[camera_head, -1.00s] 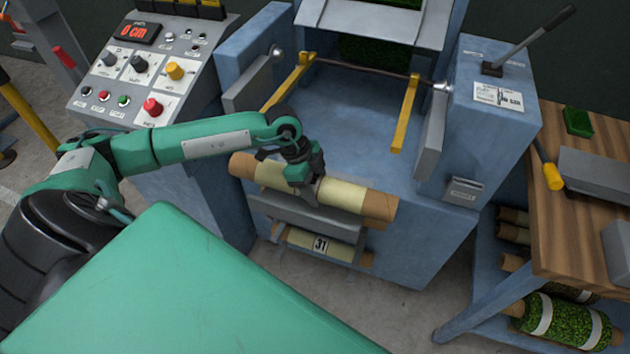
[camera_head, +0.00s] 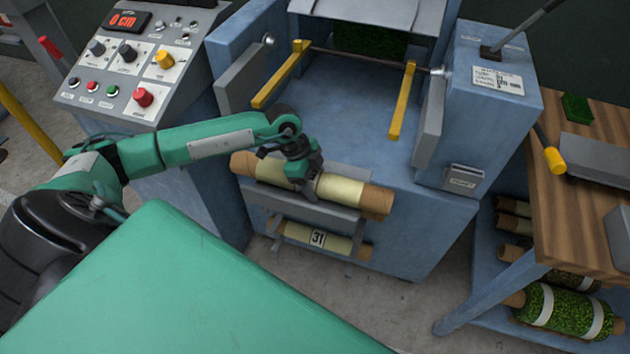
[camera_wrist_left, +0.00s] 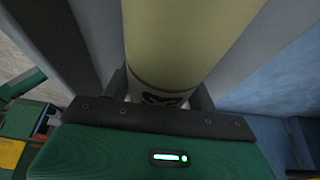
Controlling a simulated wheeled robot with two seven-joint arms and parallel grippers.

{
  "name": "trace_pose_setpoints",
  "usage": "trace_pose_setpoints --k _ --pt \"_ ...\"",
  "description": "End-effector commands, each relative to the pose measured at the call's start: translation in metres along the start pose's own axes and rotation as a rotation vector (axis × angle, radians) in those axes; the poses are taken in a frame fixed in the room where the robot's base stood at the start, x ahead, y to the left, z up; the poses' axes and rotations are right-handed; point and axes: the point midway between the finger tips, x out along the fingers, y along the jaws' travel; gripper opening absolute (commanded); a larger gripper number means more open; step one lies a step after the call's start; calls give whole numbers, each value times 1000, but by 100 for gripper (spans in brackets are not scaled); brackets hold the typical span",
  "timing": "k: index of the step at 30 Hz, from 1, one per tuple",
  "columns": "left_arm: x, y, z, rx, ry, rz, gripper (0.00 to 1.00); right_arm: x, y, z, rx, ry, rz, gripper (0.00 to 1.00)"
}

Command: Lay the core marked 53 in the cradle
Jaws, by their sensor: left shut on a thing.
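A brown core with a cream wrap (camera_head: 340,189) lies lengthwise along the front of the blue machine, at the upper grey rack (camera_head: 262,196). My left gripper (camera_head: 305,182) is shut on it near its middle. In the left wrist view the core (camera_wrist_left: 185,45) runs between grey walls, with a dark number (camera_wrist_left: 163,100) partly hidden by the gripper, so I cannot read it. I cannot tell whether the core rests on the rack or hangs just above it. Another core, marked 31 (camera_head: 317,238), lies on the lower rack. My right gripper is out of view.
The machine has two yellow arms (camera_head: 403,102) and a rod above its open blue bed (camera_head: 345,100). A control panel (camera_head: 140,62) stands left. A wooden bench (camera_head: 570,215) with rolls beneath (camera_head: 563,315) stands right. The floor in front is clear.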

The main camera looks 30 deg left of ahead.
Motion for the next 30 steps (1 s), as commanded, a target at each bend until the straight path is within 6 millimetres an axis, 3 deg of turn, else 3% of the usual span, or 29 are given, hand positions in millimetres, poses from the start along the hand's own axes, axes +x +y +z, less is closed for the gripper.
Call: trace_pose_setpoints --k 1,5,12,16,30 --pt "-1 0 0 0 1 -1 61 0 0 -1 1 1 -1 36" --pt "-1 0 0 0 1 -1 84 0 -1 -3 1 4 -1 36" --pt "0 1 1 -1 -1 3 84 2 0 -8 2 10 1 36" --pt "-9 0 1 -1 -3 2 84 2 1 -11 2 12 1 36" --pt "-108 -2 1 0 -1 -7 84 -3 -2 -21 4 9 -2 36"
